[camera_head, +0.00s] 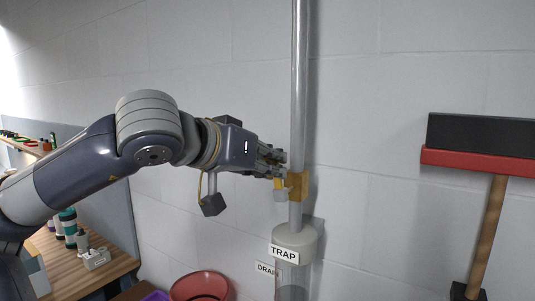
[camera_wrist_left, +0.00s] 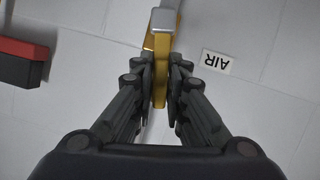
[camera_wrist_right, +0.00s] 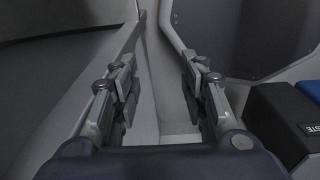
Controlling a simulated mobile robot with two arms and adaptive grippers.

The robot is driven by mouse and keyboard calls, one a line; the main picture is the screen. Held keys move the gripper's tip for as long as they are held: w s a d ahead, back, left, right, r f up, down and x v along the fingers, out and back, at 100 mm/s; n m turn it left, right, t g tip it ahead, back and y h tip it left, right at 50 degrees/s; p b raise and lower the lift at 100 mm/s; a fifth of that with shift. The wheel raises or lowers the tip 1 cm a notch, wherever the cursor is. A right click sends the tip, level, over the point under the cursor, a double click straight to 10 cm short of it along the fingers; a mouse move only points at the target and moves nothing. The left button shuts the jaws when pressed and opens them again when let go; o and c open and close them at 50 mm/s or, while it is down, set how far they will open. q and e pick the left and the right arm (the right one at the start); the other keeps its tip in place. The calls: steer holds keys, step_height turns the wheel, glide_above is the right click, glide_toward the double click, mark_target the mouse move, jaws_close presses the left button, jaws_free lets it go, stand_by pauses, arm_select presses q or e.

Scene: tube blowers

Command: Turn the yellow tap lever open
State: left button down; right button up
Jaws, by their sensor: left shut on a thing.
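The yellow tap lever (camera_wrist_left: 161,80) runs between the fingers of my left gripper (camera_wrist_left: 160,92) in the left wrist view, and the gripper is shut on it. In the head view my left gripper (camera_head: 283,166) reaches the vertical clear pipe (camera_head: 297,100) from the left, at the yellow tap body (camera_head: 300,186). The fingers partly hide the lever there. My right gripper (camera_wrist_right: 160,85) shows only in the right wrist view. Its fingers are apart with nothing between them.
Below the tap, the pipe enters a grey cap with a TRAP label (camera_head: 284,253). A red bowl (camera_head: 200,287) stands at the bottom. A broom with a red and black head (camera_head: 480,145) is at the right. A wooden bench (camera_head: 85,265) with bottles is at the left. An AIR label (camera_wrist_left: 217,62) is on the wall.

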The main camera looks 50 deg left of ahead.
arm_select(q)
steer(key=shift+d, duration=0.2)
steer(key=shift+m, duration=0.3)
steer(key=c, duration=1.7)
jaws_free()
steer(key=shift+s+r, duration=0.35)
steer(key=shift+s, duration=0.1)
steer(key=v, duration=1.1)
steer(key=shift+f, duration=0.1)
